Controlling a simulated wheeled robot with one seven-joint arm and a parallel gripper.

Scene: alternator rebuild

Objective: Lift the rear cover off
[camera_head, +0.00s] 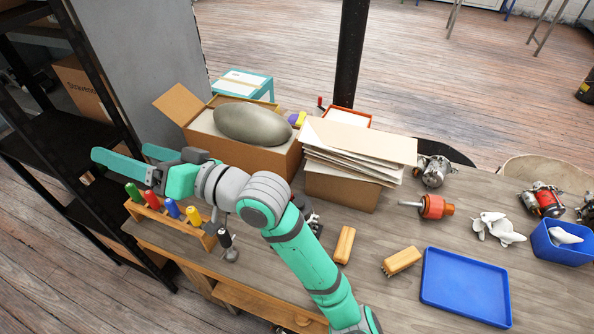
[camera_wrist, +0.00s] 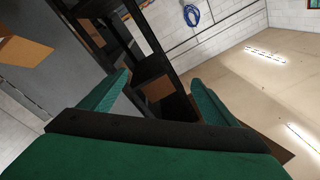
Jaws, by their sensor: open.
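My gripper (camera_head: 122,153) is open and empty, stretched out to the left above the tool rack and near the black shelf. In the wrist view its two green fingers (camera_wrist: 160,98) are spread apart with nothing between them. A silver alternator-like unit (camera_head: 434,171) stands at the back of the bench, far right of my gripper. Another unit with red and copper parts (camera_head: 545,199) lies at the right. A dark metal object (camera_head: 313,223) is partly hidden behind my arm. I cannot tell which part is the rear cover.
A rack (camera_head: 160,218) of coloured tool handles stands at the bench's left end. The blue tray (camera_head: 466,287) is empty. Black shelving (camera_head: 50,150) stands left.

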